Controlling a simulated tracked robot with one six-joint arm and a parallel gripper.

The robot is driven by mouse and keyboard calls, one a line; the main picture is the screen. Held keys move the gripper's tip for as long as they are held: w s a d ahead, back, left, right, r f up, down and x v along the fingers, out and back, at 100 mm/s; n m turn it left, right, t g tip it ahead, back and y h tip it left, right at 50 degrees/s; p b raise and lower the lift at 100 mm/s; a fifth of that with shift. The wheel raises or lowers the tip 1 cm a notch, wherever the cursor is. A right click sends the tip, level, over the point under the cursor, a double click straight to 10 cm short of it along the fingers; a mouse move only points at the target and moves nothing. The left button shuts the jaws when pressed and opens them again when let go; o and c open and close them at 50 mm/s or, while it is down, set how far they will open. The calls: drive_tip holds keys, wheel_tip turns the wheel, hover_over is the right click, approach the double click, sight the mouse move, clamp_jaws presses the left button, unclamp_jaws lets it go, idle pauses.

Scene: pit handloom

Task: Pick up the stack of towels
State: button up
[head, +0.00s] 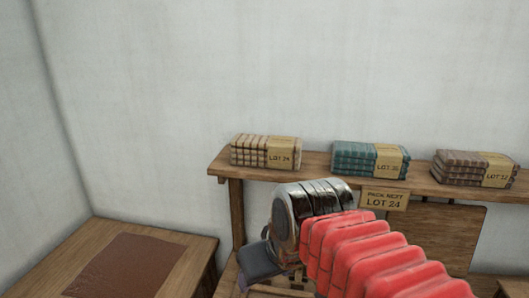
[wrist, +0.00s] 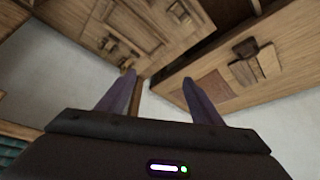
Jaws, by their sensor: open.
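Three folded towel stacks sit on a wooden shelf in the head view. A cream checked stack (head: 262,149) is at the left, with a tan band that seems to read LOT 24. A teal stack (head: 355,157) is in the middle and a brown striped stack (head: 462,167) at the right; their band numbers are hard to read. My gripper (wrist: 160,85) is open and empty in the wrist view, its two dark fingers apart. In the head view my arm's end is below and in front of the shelf, clear of the stacks. The fingers are mostly hidden there.
A sign (head: 384,200) on the front edge of the shelf (head: 315,166) reads LOT 24 on its lower line. A wooden table (head: 195,262) with a brown mat (head: 125,267) stands at the lower left. Wooden furniture (wrist: 125,35) fills much of the wrist view. Bare wall is above the shelf.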

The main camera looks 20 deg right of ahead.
drive_tip(key=o, duration=0.4)
drive_tip(key=shift+n+g+y, duration=0.4)
drive_tip(key=shift+n+y, duration=0.2)
drive_tip(key=shift+n, duration=0.3)
drive_tip(key=w+r, duration=0.3)
drive_tip(key=w+d+r, duration=0.1)
drive_tip(key=w+r, duration=0.2)
drive_tip(key=r, duration=0.1)
drive_tip(key=w+d+r, duration=0.1)
drive_tip(key=w+r, duration=0.2)
drive_tip(key=shift+r, duration=0.35)
drive_tip(key=shift+o, duration=0.2)
wheel_tip(320, 180, up, 13)
drive_tip(key=n+g+y, duration=0.1)
drive_tip(key=n+y, duration=0.2)
drive_tip(key=n, duration=0.5)
hover_over(271, 139)
drive_tip(key=s+d, duration=0.3)
drive_tip(key=shift+d+f, duration=0.1)
drive_tip(key=shift+f, duration=0.1)
drive_tip(key=shift+d+n+y, duration=0.3)
drive_tip(key=shift+d+n, duration=0.15)
drive_tip(key=shift+n, duration=0.05)
drive_tip(key=shift+f, duration=0.1)
drive_tip(key=shift+x, duration=4.05)
drive_tip(key=shift+f, duration=0.15)
